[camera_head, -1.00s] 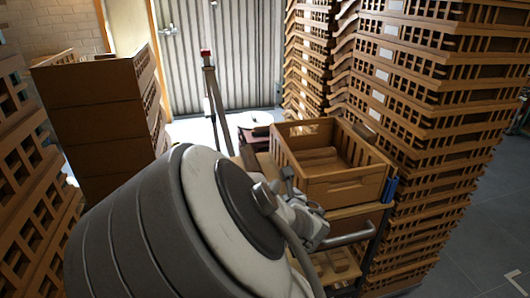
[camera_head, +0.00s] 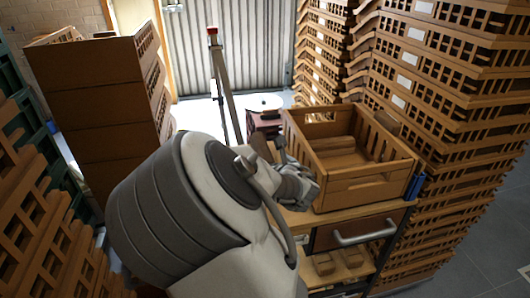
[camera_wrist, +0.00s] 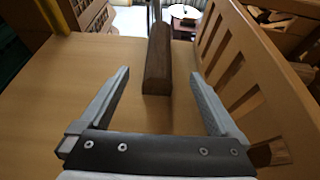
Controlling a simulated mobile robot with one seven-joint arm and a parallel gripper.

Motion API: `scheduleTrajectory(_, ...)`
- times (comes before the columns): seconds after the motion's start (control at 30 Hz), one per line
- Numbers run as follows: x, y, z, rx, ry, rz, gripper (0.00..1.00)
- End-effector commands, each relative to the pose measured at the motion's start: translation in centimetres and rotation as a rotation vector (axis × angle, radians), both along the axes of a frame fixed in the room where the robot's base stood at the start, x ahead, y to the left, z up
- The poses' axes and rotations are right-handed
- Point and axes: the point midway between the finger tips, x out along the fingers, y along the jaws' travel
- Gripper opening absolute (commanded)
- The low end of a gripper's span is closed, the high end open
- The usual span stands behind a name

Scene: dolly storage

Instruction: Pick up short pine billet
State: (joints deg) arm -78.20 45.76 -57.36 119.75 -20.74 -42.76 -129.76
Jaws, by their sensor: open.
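A brown wooden billet (camera_wrist: 157,62) lies on the light wooden dolly top in the wrist view, pointing away from me. It looks darker than pine, so I cannot tell its wood for sure. My gripper (camera_wrist: 160,75) is open, with one finger on each side of the billet's line. The billet's near end lies between the fingertips in the picture, and no finger touches it visibly. In the head view, my gripper is mostly hidden by my arm, just left of the wooden crate (camera_head: 358,189).
The crate, with wooden pieces inside, stands close at the right; its slatted wall (camera_wrist: 247,75) is near the right finger. A handled drawer (camera_head: 360,230) and a shelf with small blocks (camera_head: 325,264) are below. Tall crate stacks (camera_head: 95,85) stand left and right.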

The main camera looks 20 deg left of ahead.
Motion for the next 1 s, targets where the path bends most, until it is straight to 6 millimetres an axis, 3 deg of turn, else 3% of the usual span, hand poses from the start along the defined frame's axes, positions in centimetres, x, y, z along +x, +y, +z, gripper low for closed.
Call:
scheduleTrajectory(0.3,4.2,2.5,-2.1,0.000,-0.001,0.000,0.97)
scheduleTrajectory(0.57,5.3,3.3,-2.8,-0.001,0.001,0.000,0.97)
scheduleTrajectory(0.77,7.3,4.5,-4.4,0.000,0.001,0.000,0.97)
scheduleTrajectory(1.0,8.8,5.5,-4.9,0.000,0.000,0.000,0.97)
